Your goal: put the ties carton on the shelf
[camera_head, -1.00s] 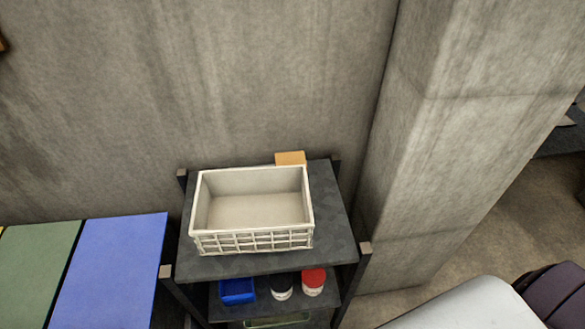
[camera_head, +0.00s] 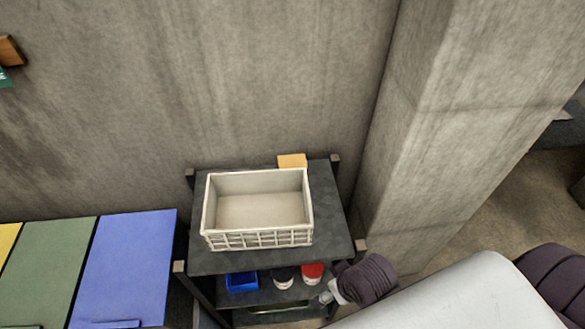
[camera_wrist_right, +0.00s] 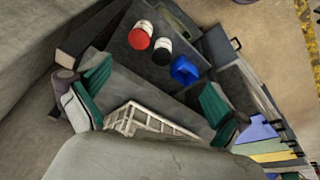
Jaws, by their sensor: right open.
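A small tan-orange box (camera_head: 292,161) sits on the shelf's top board (camera_head: 333,215), behind a white crate; I cannot tell whether it is the ties carton, as no label can be read. My right gripper (camera_head: 345,286) is at the lower right of the head view, beside the shelf's front right corner. In the right wrist view my right gripper (camera_wrist_right: 155,92) has its green-lined fingers spread wide, with nothing held between them. The shelf and the crate lie beyond the fingers. My left gripper is not in view.
The empty white crate (camera_head: 258,239) fills most of the top board. A blue bin (camera_head: 241,282), a dark-bodied jar (camera_head: 284,280) and a red-lidded jar (camera_head: 312,272) stand on the board below. Coloured panels (camera_head: 125,265) are at left. A concrete pillar (camera_head: 435,150) stands at right.

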